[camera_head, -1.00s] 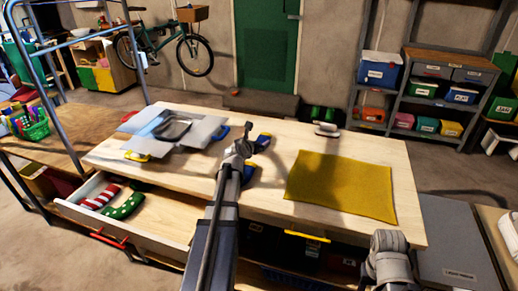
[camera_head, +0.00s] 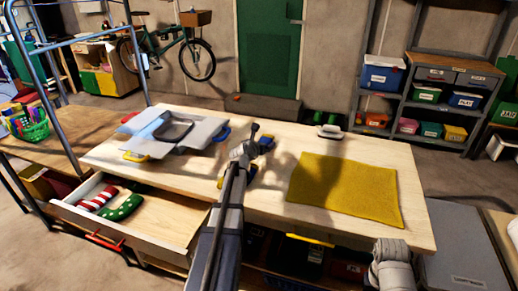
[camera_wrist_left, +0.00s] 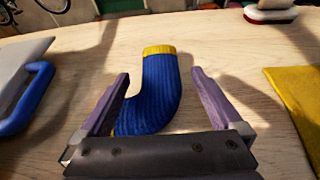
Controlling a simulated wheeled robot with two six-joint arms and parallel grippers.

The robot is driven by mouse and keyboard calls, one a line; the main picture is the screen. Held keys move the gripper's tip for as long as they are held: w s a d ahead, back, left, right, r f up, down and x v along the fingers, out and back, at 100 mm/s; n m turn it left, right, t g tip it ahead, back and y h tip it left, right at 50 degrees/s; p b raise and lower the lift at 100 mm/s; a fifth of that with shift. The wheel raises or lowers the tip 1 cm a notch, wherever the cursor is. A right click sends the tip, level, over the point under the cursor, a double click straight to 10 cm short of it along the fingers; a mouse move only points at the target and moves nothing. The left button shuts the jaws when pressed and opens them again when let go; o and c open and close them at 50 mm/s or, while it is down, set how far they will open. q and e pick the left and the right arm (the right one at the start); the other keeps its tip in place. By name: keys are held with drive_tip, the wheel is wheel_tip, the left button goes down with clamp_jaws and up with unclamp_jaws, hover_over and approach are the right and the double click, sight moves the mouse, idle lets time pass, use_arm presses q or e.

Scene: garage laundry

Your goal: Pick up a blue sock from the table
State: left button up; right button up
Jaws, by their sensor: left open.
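A blue ribbed sock (camera_wrist_left: 160,92) with a yellow cuff lies curved on the wooden table, seen in the left wrist view. The cuff extends beyond the fingertips, and the sock's near end is hidden by the gripper body. My right arm shows at the lower right; its fingers cannot be made out.
The wooden table (camera_head: 215,168) also holds a mustard cloth (camera_head: 345,190), a grey panelled board (camera_head: 165,128) with blue and yellow handles, and a small white-topped object (camera_head: 329,132). An open drawer (camera_head: 170,215) holds a red-white striped sock (camera_head: 97,199) and a green dotted sock (camera_head: 123,207).

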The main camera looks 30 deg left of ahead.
sight(264, 141)
use_arm(q)
drive_tip(key=b+x, duration=0.1)
drive_tip(key=x, duration=0.2)
drive_tip(key=shift+w+f, duration=0.15)
drive_tip(key=shift+w, duration=0.15)
drive_tip(key=shift+c, duration=0.5)
drive_tip(key=c, duration=1.3)
wheel_tip(264, 141, up, 10)
drive_tip(key=p, duration=1)
